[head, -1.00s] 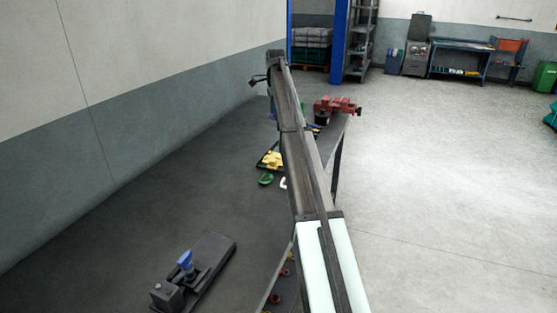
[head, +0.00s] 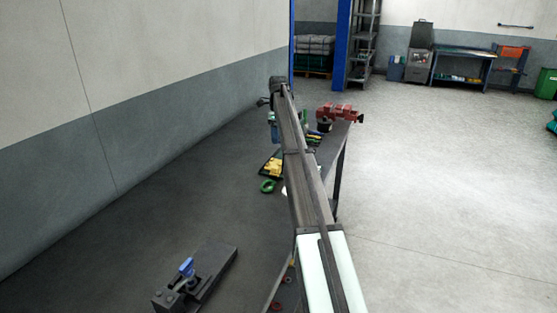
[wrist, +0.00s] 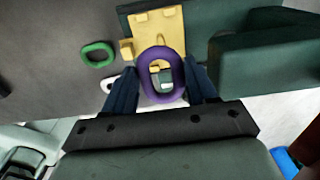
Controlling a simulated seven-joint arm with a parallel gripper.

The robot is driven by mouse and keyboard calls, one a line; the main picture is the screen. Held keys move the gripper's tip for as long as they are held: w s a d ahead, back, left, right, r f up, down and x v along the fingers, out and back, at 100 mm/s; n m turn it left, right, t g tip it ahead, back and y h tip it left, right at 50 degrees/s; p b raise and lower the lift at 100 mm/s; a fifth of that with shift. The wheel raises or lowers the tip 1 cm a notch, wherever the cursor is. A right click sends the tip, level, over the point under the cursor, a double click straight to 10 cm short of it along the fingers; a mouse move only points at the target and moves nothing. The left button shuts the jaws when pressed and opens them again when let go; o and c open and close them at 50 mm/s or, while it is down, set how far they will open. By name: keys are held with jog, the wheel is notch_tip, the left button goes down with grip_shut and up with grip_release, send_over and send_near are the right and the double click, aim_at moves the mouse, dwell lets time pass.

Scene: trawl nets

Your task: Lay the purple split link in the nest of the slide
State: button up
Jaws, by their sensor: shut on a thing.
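The purple split link (wrist: 148,88) is an oval ring, held between the two blue fingers of my gripper (wrist: 162,84) in the wrist view. My gripper is shut on it. Beyond the link lies a yellow stepped piece (wrist: 158,28) on a dark base; it may be the slide, but I cannot make out its nest. The link overlaps its near end in the picture, and contact cannot be told. The yellow piece also shows in the head view (head: 272,168), beside my arm. My gripper and the link are hidden there.
A green link (head: 267,186) lies on the dark bench (head: 160,210), left of the yellow piece. A white link (wrist: 108,84) is partly hidden by a finger. A red vice (head: 338,111) stands at the far edge. A dark fixture with a blue handle (head: 186,267) stands in front.

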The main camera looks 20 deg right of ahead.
aim_at(278, 164)
notch_tip(278, 164, down, 11)
dwell(0.6)
jog(key=shift+f, duration=0.1)
jog(key=o, duration=1.3)
jog(key=shift+o, duration=0.2)
notch_tip(278, 164, up, 12)
